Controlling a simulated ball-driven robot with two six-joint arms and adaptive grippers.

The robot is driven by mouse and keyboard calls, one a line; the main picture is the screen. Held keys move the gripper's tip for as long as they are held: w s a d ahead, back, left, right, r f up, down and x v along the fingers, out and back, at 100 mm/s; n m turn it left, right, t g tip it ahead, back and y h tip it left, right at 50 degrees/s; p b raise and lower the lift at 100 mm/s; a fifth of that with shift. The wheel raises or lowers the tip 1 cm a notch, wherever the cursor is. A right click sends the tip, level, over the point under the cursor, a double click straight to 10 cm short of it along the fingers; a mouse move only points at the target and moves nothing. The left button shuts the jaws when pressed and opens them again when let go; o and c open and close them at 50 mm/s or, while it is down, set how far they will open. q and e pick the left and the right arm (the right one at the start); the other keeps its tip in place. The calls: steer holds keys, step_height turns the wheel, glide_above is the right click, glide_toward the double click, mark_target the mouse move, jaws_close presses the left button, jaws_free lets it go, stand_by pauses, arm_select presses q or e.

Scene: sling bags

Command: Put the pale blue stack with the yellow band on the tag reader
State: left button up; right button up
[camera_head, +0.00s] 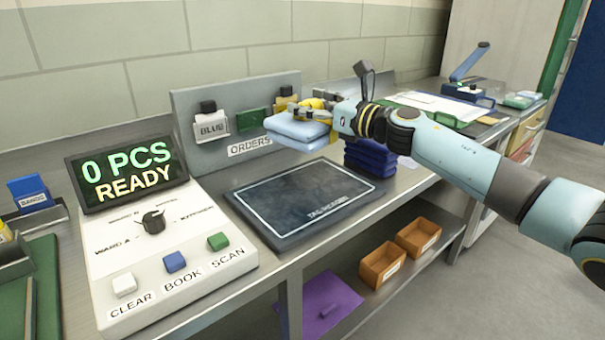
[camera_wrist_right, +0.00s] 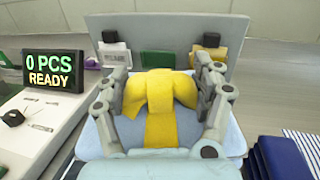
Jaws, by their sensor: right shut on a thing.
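The pale blue stack (camera_head: 297,131) is folded cloth with a yellow band (camera_wrist_right: 160,131) round it, tied in a wide bow on top. My right gripper (camera_head: 316,110) is shut on it, with one finger at each side of the bow in the right wrist view (camera_wrist_right: 163,100). The stack appears held above the counter, over the back right part of the tag reader (camera_head: 265,215). The tag reader is a dark flat pad with a white outline, and its visible top is bare. My left gripper is not in view.
A dark blue stack (camera_head: 370,158) sits just right of the tag reader. The orders board (camera_head: 240,150) with clips stands behind. A console (camera_head: 165,245) with a dial, buttons and a screen reading "0 PCS READY" (camera_head: 126,172) is at left. Orange bins (camera_head: 383,265) sit on the lower shelf.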

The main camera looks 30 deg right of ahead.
mark_target(306, 143)
steer(key=w+d+h, duration=0.1)
steer(key=w+d+m+p, duration=0.1)
steer(key=d, duration=0.1)
steer(key=w+d+r+h, duration=0.1)
steer(key=shift+d+m+h, duration=0.2)
steer(key=shift+m+h, duration=0.1)
steer(key=shift+m, duration=0.1)
steer(key=shift+w+d+f+h, duration=0.1)
steer(key=shift+d+f+h, duration=0.1)
steer(key=shift+f+h, duration=0.1)
steer(key=shift+m, duration=0.3)
steer(key=s+a+f, duration=0.4)
steer(key=a, duration=0.1)
steer(key=s+a+f+b, duration=0.1)
steer(key=s+a+f, duration=0.1)
steer(key=s+a, duration=0.1)
steer(key=shift+a+f, duration=0.25)
steer(key=shift+f, duration=0.15)
step_height(306, 143, down, 4)
steer(key=b, duration=0.4)
steer(key=shift+f, duration=0.15)
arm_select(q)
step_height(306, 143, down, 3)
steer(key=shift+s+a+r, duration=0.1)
arm_select(e)
steer(key=o, duration=1.2)
steer(key=shift+s+f, duration=0.1)
steer(key=shift+f, duration=0.05)
steer(key=o, duration=0.6)
steer(key=shift+c, duration=0.2)
